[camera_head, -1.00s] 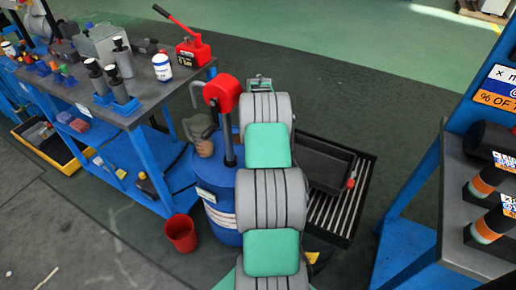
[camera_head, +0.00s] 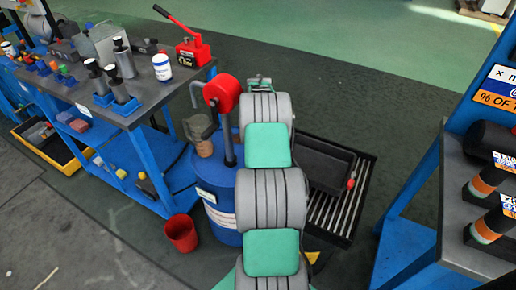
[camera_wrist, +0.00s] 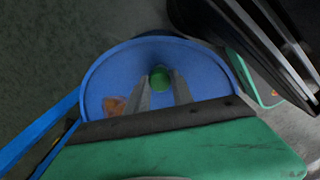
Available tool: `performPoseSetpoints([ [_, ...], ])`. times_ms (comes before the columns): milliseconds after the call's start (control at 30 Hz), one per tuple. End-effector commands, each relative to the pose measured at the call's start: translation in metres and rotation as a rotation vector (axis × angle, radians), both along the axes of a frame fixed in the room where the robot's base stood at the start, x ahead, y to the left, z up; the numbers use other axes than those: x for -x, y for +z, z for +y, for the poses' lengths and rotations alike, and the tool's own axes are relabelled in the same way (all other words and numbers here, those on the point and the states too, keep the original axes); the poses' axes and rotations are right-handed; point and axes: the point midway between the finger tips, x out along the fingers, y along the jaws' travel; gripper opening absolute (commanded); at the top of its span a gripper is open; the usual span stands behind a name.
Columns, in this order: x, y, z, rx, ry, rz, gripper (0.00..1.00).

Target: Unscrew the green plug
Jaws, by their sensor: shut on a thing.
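The green plug (camera_wrist: 159,77) stands on the blue lid of the drum in the wrist view. My gripper (camera_wrist: 160,86) reaches down to it, with one grey finger on each side, shut on the plug. I cannot see whether the plug is clear of its hole. The blue drum (camera_head: 222,236) stands upright in the head view, partly behind my grey and green arm. The plug and the gripper's fingers are hidden there. The drum's blue lid (camera_wrist: 200,62) fills the middle of the wrist view.
A red-headed pump (camera_head: 222,92) rises by the drum, close to my arm. A blue workbench (camera_head: 135,112) stands left, a red bucket (camera_head: 181,234) on the floor, a black tray (camera_head: 322,163) right.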

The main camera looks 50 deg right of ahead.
Motion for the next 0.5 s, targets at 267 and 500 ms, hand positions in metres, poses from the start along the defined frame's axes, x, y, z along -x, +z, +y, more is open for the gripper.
performPoseSetpoints([
  [267, -0.0011, 0.0027, -0.0009, 0.003, 0.151, -0.003, 0.0],
  [500, -0.0013, 0.003, -0.001, 0.003, 0.311, -0.003, 0.0],
])
